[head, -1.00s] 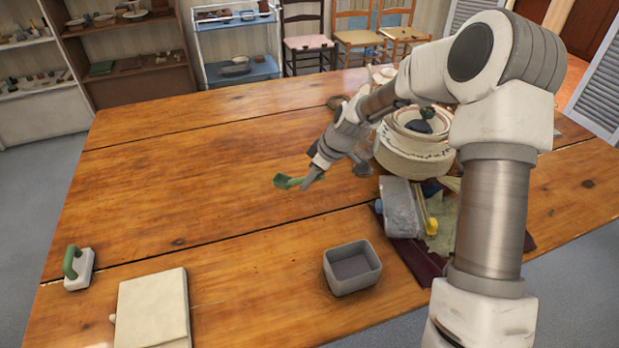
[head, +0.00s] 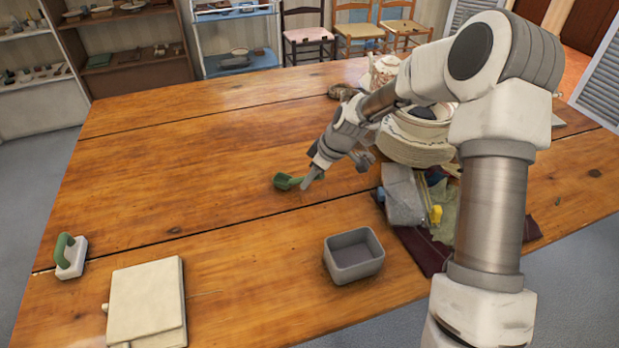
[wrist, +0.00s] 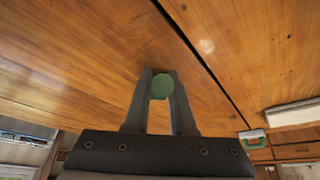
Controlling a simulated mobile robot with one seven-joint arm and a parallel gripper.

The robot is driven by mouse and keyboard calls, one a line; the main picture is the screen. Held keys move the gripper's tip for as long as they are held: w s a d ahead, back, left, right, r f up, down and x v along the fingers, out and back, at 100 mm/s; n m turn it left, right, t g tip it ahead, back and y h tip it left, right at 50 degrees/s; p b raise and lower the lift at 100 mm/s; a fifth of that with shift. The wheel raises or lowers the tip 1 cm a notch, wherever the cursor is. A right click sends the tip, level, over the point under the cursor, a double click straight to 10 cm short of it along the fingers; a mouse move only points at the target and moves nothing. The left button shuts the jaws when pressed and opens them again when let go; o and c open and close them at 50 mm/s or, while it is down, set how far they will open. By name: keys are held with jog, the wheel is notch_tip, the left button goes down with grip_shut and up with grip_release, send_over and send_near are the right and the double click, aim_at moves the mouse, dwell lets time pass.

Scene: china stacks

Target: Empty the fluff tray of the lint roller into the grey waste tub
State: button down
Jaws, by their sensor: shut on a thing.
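My gripper (head: 307,184) is shut on a green scoop-like piece (head: 286,182), and its round green end shows between the fingers in the wrist view (wrist: 162,87). It looks like the fluff tray, but I cannot see what it contains. It appears to be held over the middle of the table, left of and beyond the waste tub. The grey waste tub (head: 353,273) stands upright near the front, and its visible floor looks bare. A white block with a green arched handle (head: 70,257), possibly the lint roller, sits at the table's left edge.
A cream box or book (head: 146,303) lies at the front left. Stacked china (head: 412,145) and a grey item (head: 402,196) on a dark cloth (head: 424,254) crowd the right, partly behind my arm. The wooden table (head: 190,150) is clear at left and centre.

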jog(key=shift+f, duration=0.25)
dwell(0.3)
jog(key=c, duration=0.7)
grip_release()
jog(key=shift+r, duration=0.1)
jog(key=p+v, duration=0.2)
jog(key=v, duration=1.5)
jog(key=shift+s+p, duration=0.1)
jog(key=shift+p, duration=0.25)
